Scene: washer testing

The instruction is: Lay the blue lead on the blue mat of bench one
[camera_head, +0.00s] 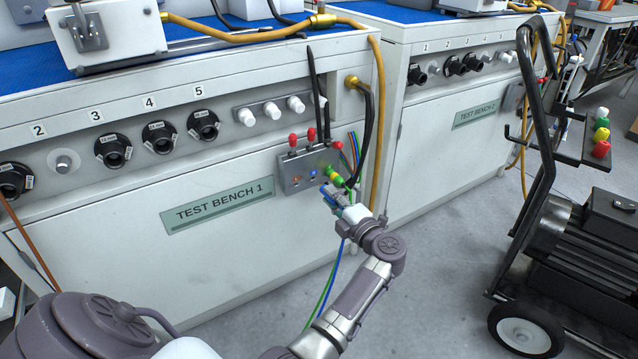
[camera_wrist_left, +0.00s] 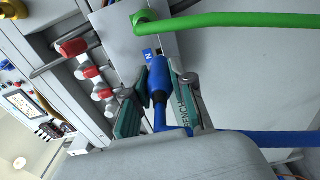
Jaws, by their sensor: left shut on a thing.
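My left gripper (camera_head: 340,196) is at the grey socket box on the front of test bench one. In the left wrist view the gripper (camera_wrist_left: 157,95) is shut on the blue lead's plug (camera_wrist_left: 158,80), with a finger on each side. The plug's tip is at the box face by a blue label marked N; I cannot tell whether it is still seated. The blue lead (camera_wrist_left: 260,139) runs off to the right in that view and hangs down in the head view (camera_head: 333,275). The blue mat (camera_head: 200,32) covers the top of bench one.
Black and yellow hoses (camera_head: 375,120) hang near the bench corner. A clamp fixture (camera_head: 105,32) stands on the mat. A trolley (camera_head: 545,200) with a motor stands right.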

